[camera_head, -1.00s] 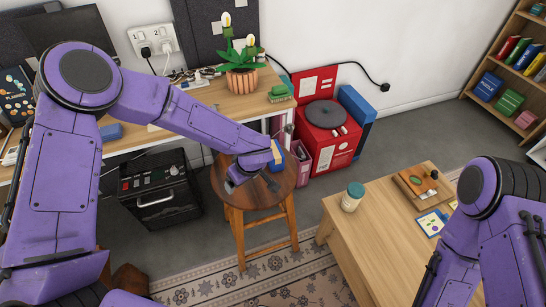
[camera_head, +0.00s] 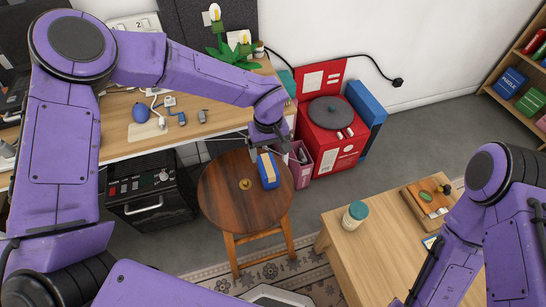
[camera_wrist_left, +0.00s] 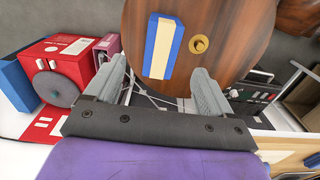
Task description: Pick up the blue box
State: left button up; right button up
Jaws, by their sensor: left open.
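The blue box (camera_head: 267,175) has a cream stripe and lies on the round wooden stool (camera_head: 222,205), near its right edge. It also shows in the left wrist view (camera_wrist_left: 150,45), just beyond the fingertips. My left gripper (camera_head: 268,143) is behind the box, by the stool's far edge. In the left wrist view its two grey fingers (camera_wrist_left: 158,72) are spread apart with nothing between them. The box appears to be in line with the gap. My right arm shows at the right, but its gripper is out of view.
A small gold knob (camera_head: 245,184) sits on the stool beside the box. A red record player (camera_head: 328,112) and a pink bin (camera_head: 299,165) stand behind right. A desk (camera_head: 180,128) is behind, a black amplifier (camera_head: 150,190) left, and a low table (camera_head: 350,250) right.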

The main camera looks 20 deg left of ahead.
aim_at(268, 166)
pick_arm(q)
notch_tip(268, 166, down, 5)
jog(key=shift+s+r, duration=0.1)
jog(key=shift+s, duration=0.05)
notch_tip(268, 166, down, 6)
jog(key=shift+a+r, duration=0.1)
jog(key=shift+r, duration=0.15)
jog(key=c, duration=1.1)
